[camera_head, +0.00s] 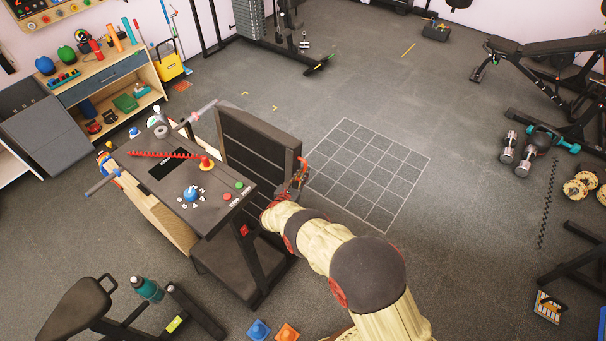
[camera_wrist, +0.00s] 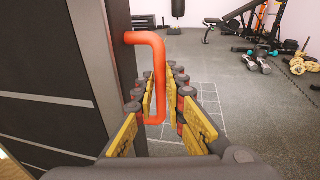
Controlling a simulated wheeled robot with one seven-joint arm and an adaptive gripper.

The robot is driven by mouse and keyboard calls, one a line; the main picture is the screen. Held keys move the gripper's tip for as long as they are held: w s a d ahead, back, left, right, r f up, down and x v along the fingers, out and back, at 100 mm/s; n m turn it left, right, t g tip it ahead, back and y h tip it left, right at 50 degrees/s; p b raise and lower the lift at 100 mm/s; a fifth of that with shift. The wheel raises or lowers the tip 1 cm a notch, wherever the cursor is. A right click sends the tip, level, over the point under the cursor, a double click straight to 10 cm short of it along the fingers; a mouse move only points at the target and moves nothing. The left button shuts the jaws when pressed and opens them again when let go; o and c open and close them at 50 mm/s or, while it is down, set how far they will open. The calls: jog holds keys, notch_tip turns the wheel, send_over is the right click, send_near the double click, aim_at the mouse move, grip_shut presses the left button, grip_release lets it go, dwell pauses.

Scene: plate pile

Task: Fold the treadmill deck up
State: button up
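The treadmill has a console (camera_head: 215,215) with buttons and a dark deck (camera_head: 258,140) that stands nearly upright behind it. The deck fills the left of the wrist view (camera_wrist: 45,60). An orange bar handle (camera_wrist: 158,65) sticks out from the deck's edge; it also shows in the head view (camera_head: 302,168). My gripper (camera_head: 297,182) is at this handle. In the wrist view my gripper's yellow-padded fingers (camera_wrist: 166,100) are on either side of the handle's upright bar, with a visible gap on its right. The latch area of the deck is hidden.
A floor grid mat (camera_head: 368,172) lies clear right of the deck. A workbench (camera_head: 108,85) with tools stands at upper left. An exercise bike seat (camera_head: 75,305) and a blue and orange block are near the front. Dumbbells (camera_head: 523,162) and a bench lie to the right.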

jog(key=o, duration=0.5)
jog(key=shift+c, duration=0.2)
jog(key=v, duration=1.2)
jog(key=shift+f, duration=0.1)
